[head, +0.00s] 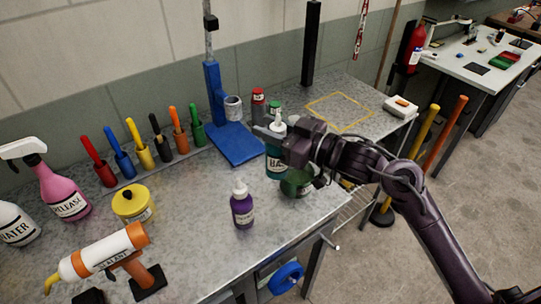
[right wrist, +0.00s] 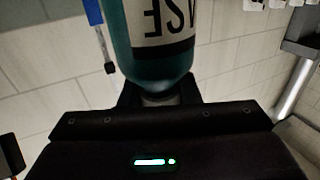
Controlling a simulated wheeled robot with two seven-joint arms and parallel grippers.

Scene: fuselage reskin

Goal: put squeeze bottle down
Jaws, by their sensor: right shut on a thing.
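A teal squeeze bottle (head: 274,163) with a white cap and a white label is upright at the front right of the workbench. My right gripper (head: 272,134) is shut on its upper part, just under the cap. In the right wrist view the teal bottle (right wrist: 155,40) appears upside down, its narrow end between the jaws, with the letters "ASE" on its label. I cannot tell whether its base touches the bench. My left gripper is not in view.
A green jar (head: 297,183) is close to the bottle's right, partly under my wrist. A purple bottle (head: 242,208) stands to the front left. A blue stand (head: 237,146) is behind. A yellow outlined square (head: 340,112) lies empty on the bench (head: 200,240) at the back right.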

